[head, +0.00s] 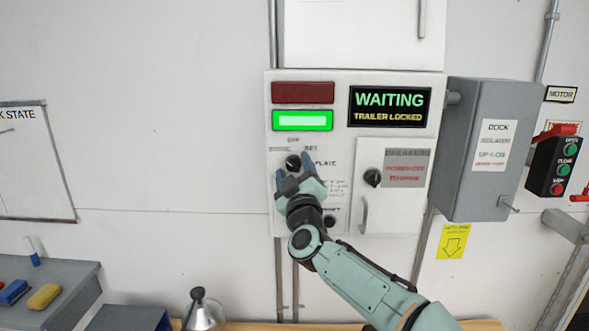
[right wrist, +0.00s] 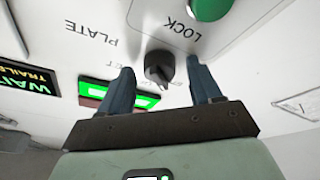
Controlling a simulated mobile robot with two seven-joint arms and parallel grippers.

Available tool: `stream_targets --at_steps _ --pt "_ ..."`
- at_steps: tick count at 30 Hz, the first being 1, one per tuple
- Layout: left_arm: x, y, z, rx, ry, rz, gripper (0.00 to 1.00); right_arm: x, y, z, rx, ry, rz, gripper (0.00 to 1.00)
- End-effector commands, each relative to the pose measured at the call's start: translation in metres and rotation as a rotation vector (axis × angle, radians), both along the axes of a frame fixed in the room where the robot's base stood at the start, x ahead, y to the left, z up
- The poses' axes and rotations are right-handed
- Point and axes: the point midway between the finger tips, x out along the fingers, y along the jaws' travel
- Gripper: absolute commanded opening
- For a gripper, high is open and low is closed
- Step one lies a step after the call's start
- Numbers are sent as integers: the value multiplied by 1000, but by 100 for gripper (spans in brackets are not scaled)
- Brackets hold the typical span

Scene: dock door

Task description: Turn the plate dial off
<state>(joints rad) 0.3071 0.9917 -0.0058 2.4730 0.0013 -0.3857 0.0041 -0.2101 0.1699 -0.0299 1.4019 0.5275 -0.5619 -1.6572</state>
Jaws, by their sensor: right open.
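The plate dial (head: 293,162) is a black round knob on the left part of the white control panel (head: 343,85), above the word PLATE. In the right wrist view the dial (right wrist: 158,68) sits between my right gripper's two fingers. I cannot tell whether the fingers touch it. Small labels lie near the dial; which one its pointer faces is unclear. My right gripper (head: 295,168) is open, its fingers reaching to the panel on either side of the dial; it also shows in the right wrist view (right wrist: 162,82). My left gripper is not in view.
A lit green lamp (head: 303,121), a dark red lamp (head: 303,93) and a WAITING display (head: 390,106) sit above. A breaker door (head: 407,213) with a black knob (head: 372,177) is to the right. A grey box (head: 491,108) juts out beyond it. A kettle-like object (head: 201,314) stands below.

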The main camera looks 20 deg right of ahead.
Motion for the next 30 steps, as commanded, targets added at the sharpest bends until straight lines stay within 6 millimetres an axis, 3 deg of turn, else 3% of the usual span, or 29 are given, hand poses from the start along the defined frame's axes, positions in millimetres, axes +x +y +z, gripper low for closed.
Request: stream_targets --at_steps 5,9,10,20,30 --pt "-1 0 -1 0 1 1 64 0 0 -1 0 1 -1 61" --pt "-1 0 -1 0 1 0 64 0 0 -1 0 1 -1 15" --pt "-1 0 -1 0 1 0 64 0 0 -1 -1 0 0 8" --pt "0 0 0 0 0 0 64 0 0 -1 29 -15 -1 8" --pt "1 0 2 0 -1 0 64 1 3 -1 222 -108 1 8"
